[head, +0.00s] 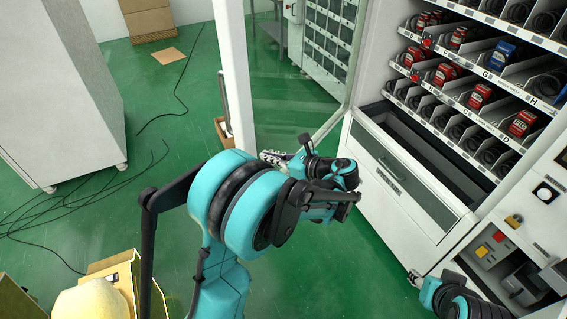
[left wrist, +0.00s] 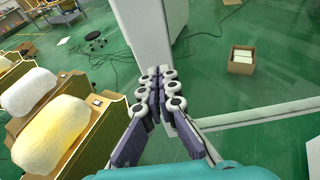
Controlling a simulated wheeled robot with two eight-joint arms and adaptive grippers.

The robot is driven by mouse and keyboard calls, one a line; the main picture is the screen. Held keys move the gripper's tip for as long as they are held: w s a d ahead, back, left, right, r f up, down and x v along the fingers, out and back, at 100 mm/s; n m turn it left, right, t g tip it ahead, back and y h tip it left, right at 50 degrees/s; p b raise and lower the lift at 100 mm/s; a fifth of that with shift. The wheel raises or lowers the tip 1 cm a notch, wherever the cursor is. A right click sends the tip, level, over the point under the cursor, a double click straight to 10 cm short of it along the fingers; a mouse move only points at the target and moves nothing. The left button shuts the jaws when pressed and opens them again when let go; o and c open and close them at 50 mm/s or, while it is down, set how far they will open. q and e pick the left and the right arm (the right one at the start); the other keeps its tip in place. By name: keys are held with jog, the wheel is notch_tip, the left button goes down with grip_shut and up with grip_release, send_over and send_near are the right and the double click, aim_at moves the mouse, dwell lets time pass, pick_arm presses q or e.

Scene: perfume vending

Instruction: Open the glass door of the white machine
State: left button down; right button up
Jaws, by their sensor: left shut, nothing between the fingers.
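The white machine (head: 362,185) stands at the right in the head view, its shelves uncovered. Its glass door (head: 295,95) is swung outward, and its white free-edge frame (head: 237,75) stands well away from the cabinet. My left gripper (head: 268,156) is shut and empty near the lower part of that frame; my own wrist partly hides it.
A grey-white cabinet (head: 60,95) stands at the left. Cables (head: 75,200) lie on the green floor. A small carton (left wrist: 241,60) shows through the glass. Boxes with pale padded tops (left wrist: 55,130) are at the left in the wrist view. Floor before the machine is clear.

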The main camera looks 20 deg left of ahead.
aim_at(253, 150)
pick_arm(q)
jog(key=shift+w+a, duration=0.15)
jog(key=shift+a, duration=0.6)
jog(key=shift+w+a, duration=0.15)
jog(key=shift+a, duration=0.6)
pick_arm(e)
jog(key=shift+f, duration=0.3)
